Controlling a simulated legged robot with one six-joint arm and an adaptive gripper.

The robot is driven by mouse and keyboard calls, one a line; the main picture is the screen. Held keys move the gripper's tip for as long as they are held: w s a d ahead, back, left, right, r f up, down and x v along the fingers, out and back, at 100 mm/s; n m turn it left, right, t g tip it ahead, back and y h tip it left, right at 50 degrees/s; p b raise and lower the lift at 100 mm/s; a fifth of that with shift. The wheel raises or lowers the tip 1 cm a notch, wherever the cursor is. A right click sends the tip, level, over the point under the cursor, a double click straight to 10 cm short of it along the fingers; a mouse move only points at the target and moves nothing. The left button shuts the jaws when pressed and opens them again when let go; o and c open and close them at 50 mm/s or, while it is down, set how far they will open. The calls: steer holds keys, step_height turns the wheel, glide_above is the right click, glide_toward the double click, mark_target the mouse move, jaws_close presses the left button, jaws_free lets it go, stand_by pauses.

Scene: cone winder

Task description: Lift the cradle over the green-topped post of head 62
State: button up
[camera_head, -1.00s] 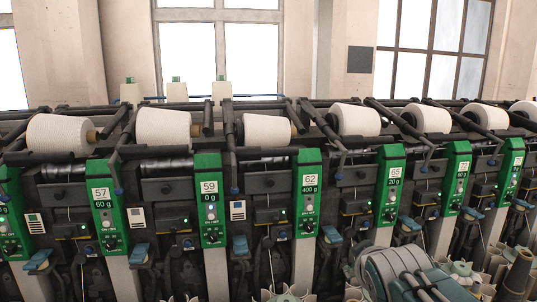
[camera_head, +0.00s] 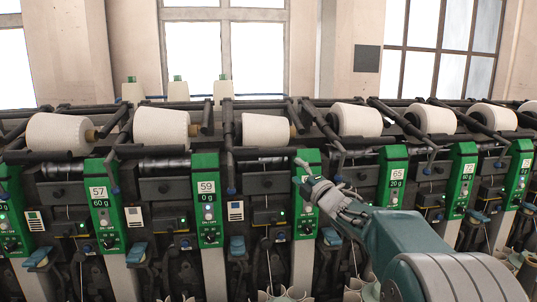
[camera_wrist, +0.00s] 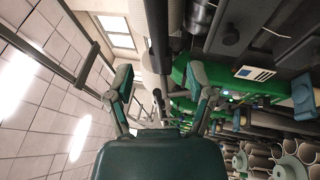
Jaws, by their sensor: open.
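The green-topped post (camera_head: 307,222) of head 62 stands mid-row; my gripper hides its number label and part of its face. My gripper (camera_head: 301,174) is in front of its upper part, fingers pointing left. In the wrist view my gripper (camera_wrist: 160,80) is open and empty, its two fingers well apart, with a green panel beyond the right finger. A dark cradle arm (camera_head: 326,126) slopes down beside the post's top, right of the white cone (camera_head: 265,129). I cannot tell whether the gripper touches the post or cradle.
Neighbouring green posts 59 (camera_head: 208,205) and 65 (camera_head: 393,170) stand close on either side. More white cones (camera_head: 355,119) sit along the top of the machine. Dark rods and levers crowd the gaps.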

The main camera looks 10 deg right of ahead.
mark_target(277, 155)
steer(key=shift+n, duration=0.3)
steer(key=x, duration=1.1)
steer(key=shift+a, duration=0.3)
jaws_close()
